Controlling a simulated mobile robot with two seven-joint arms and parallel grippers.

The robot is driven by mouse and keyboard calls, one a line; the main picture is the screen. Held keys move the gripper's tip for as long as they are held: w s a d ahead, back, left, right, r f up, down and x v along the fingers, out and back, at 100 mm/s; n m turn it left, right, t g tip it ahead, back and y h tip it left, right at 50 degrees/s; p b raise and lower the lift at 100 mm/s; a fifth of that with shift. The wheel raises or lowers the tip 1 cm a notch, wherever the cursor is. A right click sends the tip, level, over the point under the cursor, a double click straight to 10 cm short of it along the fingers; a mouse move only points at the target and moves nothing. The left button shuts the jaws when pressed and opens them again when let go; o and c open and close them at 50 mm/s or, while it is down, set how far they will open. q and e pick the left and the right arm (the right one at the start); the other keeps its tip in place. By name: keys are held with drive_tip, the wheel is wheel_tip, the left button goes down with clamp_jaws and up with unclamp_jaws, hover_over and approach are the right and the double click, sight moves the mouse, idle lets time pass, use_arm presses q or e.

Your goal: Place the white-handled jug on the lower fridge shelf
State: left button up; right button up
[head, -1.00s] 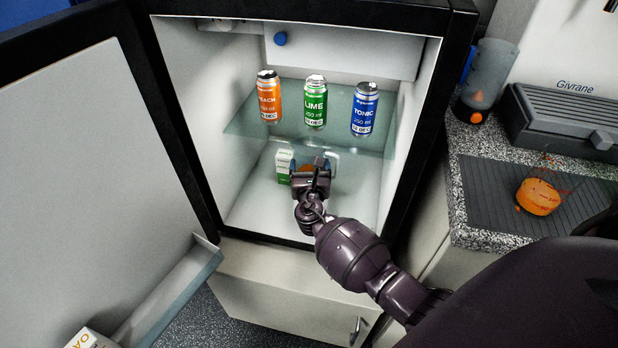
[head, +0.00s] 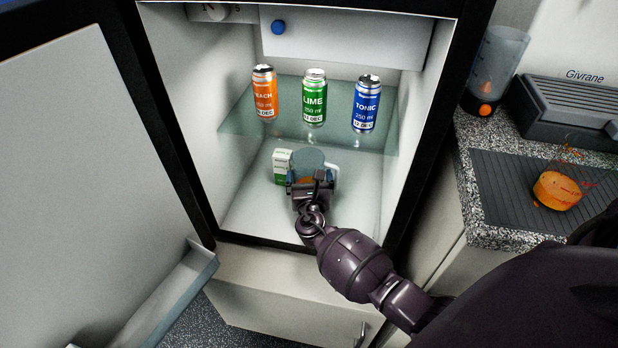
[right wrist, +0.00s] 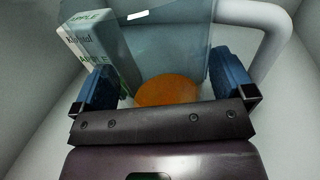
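The white-handled jug (head: 308,158) stands on the lower fridge shelf (head: 258,212). It is bluish, see-through and upright, with orange liquid inside. Its white handle is on the right, clear in the right wrist view (right wrist: 285,25). My right gripper (head: 311,180) is low in front of the jug, with one blue finger on each side. In the right wrist view the fingers (right wrist: 160,85) are spread, with a gap between the left finger and the jug. My left gripper is not in view.
A white-and-green apple carton (head: 281,166) stands just left of the jug. Peach (head: 264,95), lime (head: 314,98) and tonic (head: 366,104) cans stand on the glass shelf (head: 240,122) above. The fridge door (head: 70,170) is open.

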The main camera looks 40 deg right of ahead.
drive_tip(key=shift+r, duration=0.35)
drive_tip(key=p+v, duration=0.2)
drive_tip(key=v, duration=0.9)
drive_tip(key=shift+s+a, duration=0.15)
drive_tip(key=shift+s, duration=0.15)
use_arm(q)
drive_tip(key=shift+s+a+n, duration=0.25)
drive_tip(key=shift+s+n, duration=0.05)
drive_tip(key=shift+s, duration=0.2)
use_arm(e)
drive_tip(key=shift+s+a+f, duration=0.1)
drive_tip(key=shift+s, duration=0.1)
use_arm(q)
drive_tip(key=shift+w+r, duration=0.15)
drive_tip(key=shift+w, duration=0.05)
